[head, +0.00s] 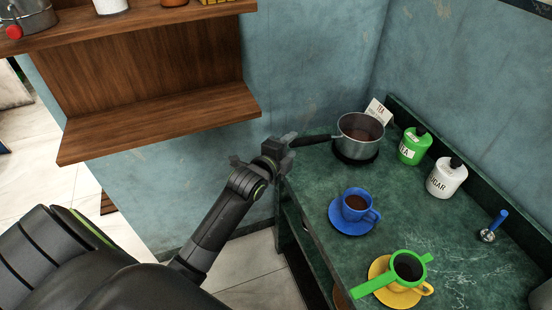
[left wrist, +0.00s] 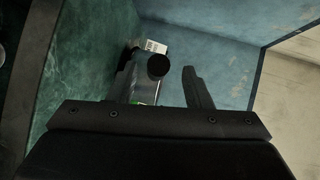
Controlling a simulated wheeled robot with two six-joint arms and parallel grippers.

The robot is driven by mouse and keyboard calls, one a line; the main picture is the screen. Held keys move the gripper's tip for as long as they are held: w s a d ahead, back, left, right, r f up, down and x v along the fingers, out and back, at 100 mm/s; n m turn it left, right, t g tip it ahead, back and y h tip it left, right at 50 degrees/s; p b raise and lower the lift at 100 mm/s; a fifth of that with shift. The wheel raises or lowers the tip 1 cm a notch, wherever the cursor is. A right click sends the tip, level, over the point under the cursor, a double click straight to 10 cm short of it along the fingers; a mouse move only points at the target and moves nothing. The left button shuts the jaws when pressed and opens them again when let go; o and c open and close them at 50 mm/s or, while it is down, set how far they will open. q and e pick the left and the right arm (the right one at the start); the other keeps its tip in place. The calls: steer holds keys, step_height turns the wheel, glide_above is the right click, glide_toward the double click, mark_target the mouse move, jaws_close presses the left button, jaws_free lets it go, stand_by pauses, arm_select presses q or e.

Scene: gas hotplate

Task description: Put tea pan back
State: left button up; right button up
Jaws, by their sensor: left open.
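The steel tea pan (head: 357,149), with brown tea in it, stands on a dark round base at the far left corner of the green counter (head: 310,175). Its black handle (head: 312,140) points left past the counter edge. My left gripper (head: 288,143) is open at the outer end of the handle. In the left wrist view the handle's round end (left wrist: 158,66) shows between the two fingers, with a gap to the right one. I cannot tell whether the left one touches. My right gripper is not in view.
A blue cup (head: 355,205) of tea stands on a blue saucer. A green strainer (head: 408,267) lies over a yellow cup (head: 424,289). Tea (head: 412,149) and sugar jars (head: 446,178) stand by the back edge. A wooden shelf (head: 160,122) hangs left, above my arm.

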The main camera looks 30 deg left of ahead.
arm_select(q)
steer(key=v, duration=0.8)
steer(key=shift+b, duration=0.35)
steer(key=shift+s, duration=0.1)
steer(key=s+a+f+n+g+y, duration=0.1)
steer(key=a+f+n+g, duration=0.15)
steer(key=f, duration=0.75)
steer(key=s+a+f+n+g, duration=0.1)
steer(key=f+n+g, duration=0.15)
steer(key=f, duration=0.75)
steer(key=s+a+f+n+g, duration=0.1)
steer(key=s+f+n, duration=0.2)
steer(key=s+f, duration=0.35)
steer(key=s+f+n+g, duration=0.2)
steer(key=s+f, duration=0.1)
steer(key=f, duration=0.7)
steer(key=s+f+n+g, duration=0.2)
steer(key=s+f, duration=0.3)
steer(key=s, duration=0.5)
steer(key=s+d+f+n+g, duration=0.1)
steer(key=s+f+n+g, duration=0.1)
steer(key=s+f, duration=0.4)
steer(key=s+d+f+n+g, duration=0.1)
steer(key=s+f+n, duration=0.3)
steer(key=s, duration=1.1)
step_height(320, 180, down, 2)
steer(key=shift+f+g, duration=0.25)
steer(key=shift+g, duration=0.45)
